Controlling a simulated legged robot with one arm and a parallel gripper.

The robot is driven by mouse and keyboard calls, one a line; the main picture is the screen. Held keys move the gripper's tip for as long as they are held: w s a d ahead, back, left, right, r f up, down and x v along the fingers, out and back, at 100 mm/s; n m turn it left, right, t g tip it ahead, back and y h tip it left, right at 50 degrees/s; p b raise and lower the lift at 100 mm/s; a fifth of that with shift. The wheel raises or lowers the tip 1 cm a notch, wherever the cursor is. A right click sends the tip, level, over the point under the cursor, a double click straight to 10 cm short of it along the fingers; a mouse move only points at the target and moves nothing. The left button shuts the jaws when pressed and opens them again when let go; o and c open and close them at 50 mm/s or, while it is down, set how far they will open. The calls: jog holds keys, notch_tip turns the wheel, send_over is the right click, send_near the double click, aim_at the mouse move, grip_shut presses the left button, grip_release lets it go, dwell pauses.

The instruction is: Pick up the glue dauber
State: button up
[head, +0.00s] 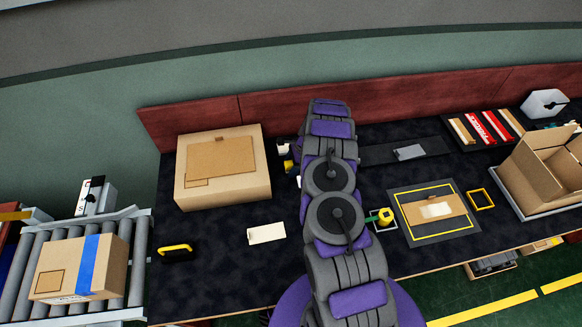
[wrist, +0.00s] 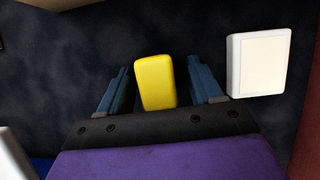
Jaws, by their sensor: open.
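A yellow, rounded block-like thing (wrist: 155,82), which seems to be the glue dauber, stands between my fingers in the wrist view. My gripper (wrist: 160,88) is open, with a dark blue finger on each side of it and a small gap showing on both sides. In the head view, a yellow and black thing (head: 288,166) shows just left of my arm, right of the large closed carton; it appears to be the same thing. My arm hides my gripper there. Its lower part is hidden in the wrist view by my gripper body.
A white block (wrist: 259,64) stands close right of my gripper. The large carton (head: 250,190) lies to the left, a red backboard (head: 190,119) behind. A yellow and green item (head: 381,217) sits right of my arm near a yellow-framed mat (head: 408,236). A white card (head: 266,233) lies front left.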

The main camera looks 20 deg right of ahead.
aim_at(291, 163)
jog(key=shift+a, duration=0.2)
jog(key=shift+c, duration=0.8)
jog(key=shift+d, duration=0.1)
jog(key=c, duration=1)
jog(key=shift+r, duration=0.15)
notch_tip(291, 163, up, 10)
jog(key=shift+f+p, duration=0.1)
jog(key=shift+p, duration=0.65)
jog(key=o, duration=0.5)
jog(key=shift+c, duration=1.4)
